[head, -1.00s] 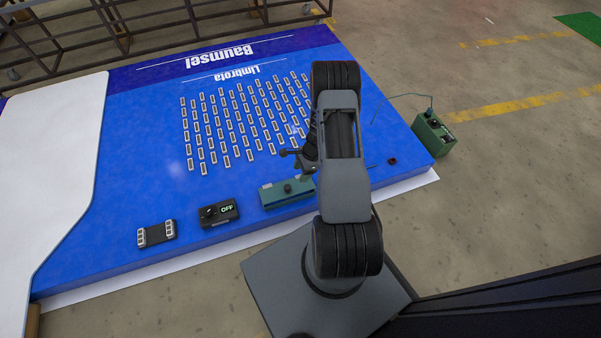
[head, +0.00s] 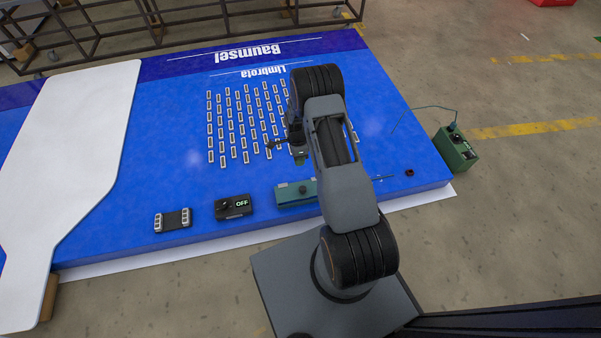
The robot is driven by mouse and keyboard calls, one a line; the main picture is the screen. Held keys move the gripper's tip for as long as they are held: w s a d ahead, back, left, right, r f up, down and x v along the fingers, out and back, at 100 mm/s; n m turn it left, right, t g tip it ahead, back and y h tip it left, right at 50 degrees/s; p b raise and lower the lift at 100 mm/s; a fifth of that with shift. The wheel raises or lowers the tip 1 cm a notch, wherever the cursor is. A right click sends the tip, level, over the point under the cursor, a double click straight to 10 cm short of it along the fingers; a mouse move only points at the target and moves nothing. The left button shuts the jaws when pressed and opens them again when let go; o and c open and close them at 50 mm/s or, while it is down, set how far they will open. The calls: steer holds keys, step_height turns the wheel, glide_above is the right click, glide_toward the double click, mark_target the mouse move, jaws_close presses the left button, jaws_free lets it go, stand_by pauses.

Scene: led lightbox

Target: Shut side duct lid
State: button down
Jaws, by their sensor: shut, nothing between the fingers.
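A blue lightbox panel (head: 172,110) with rows of small LED modules (head: 238,125) lies flat across the left and middle of the head view. On its front edge sits a teal box (head: 296,194) with a dark knob on top, partly covered by my arm on its right. I cannot tell for sure whether it is the side duct lid; no raised lid is clear. My gripper (head: 296,150) is shut and empty over the LED rows, behind the teal box and apart from it. Its fingertips are small and partly hidden by my arm.
A white panel (head: 75,140) covers the lightbox's left part. A black OFF switch box (head: 233,207) and a dark module with pale ends (head: 172,220) sit on the front edge. A green box (head: 455,149) with a wire stands on the floor at right. Metal racks stand behind.

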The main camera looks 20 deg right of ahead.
mark_target(302, 188)
steer(key=b+x, duration=0.5)
steer(key=x, duration=0.8)
steer(key=shift+f, duration=0.15)
